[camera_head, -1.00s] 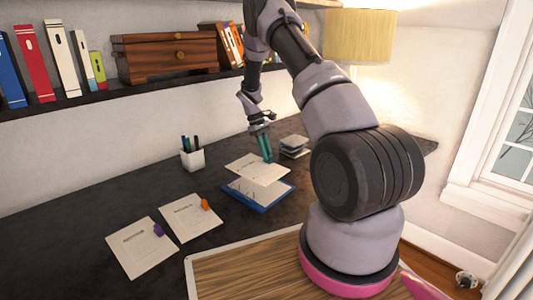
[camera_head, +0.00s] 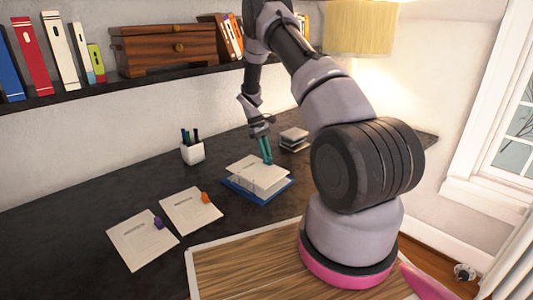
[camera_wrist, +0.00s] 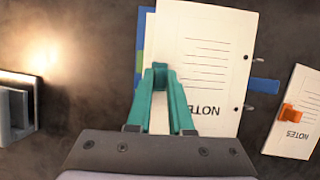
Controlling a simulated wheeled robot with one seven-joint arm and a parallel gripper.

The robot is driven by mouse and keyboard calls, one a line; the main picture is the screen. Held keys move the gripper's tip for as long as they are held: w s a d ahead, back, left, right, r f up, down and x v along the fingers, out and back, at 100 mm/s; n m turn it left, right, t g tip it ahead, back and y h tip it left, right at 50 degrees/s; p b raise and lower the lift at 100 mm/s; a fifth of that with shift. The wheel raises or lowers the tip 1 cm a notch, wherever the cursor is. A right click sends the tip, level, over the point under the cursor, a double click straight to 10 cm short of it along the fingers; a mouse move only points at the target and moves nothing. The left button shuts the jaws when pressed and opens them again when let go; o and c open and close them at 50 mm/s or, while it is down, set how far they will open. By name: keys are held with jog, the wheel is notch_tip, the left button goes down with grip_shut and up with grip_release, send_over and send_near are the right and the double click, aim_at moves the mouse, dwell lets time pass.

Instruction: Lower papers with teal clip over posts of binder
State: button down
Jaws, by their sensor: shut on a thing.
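The papers with the teal clip (camera_head: 257,174) are low over the blue binder (camera_head: 246,200) on the dark desk. In the wrist view the top sheet (camera_wrist: 205,65) reads "NOTES" and has holes along its right edge. My gripper (camera_head: 265,160) has teal fingers and is shut on the clip at the papers' edge. It also shows in the wrist view (camera_wrist: 160,80). Blue binder parts (camera_wrist: 264,85) stick out beside the sheet.
Paper stacks with an orange clip (camera_head: 191,212) and a purple clip (camera_head: 142,240) lie to the left. A white pen cup (camera_head: 192,153) stands behind them. A small stack of books (camera_head: 294,137) is right of my gripper. A shelf (camera_head: 90,92) hangs above.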

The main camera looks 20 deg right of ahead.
jog(key=shift+f, duration=2.1)
jog(key=c, duration=0.7)
grip_release()
jog(key=shift+c, duration=0.2)
jog(key=v, duration=1)
jog(key=shift+w+a+r, duration=0.1)
jog(key=shift+w+r, duration=0.05)
jog(key=shift+r, duration=0.2)
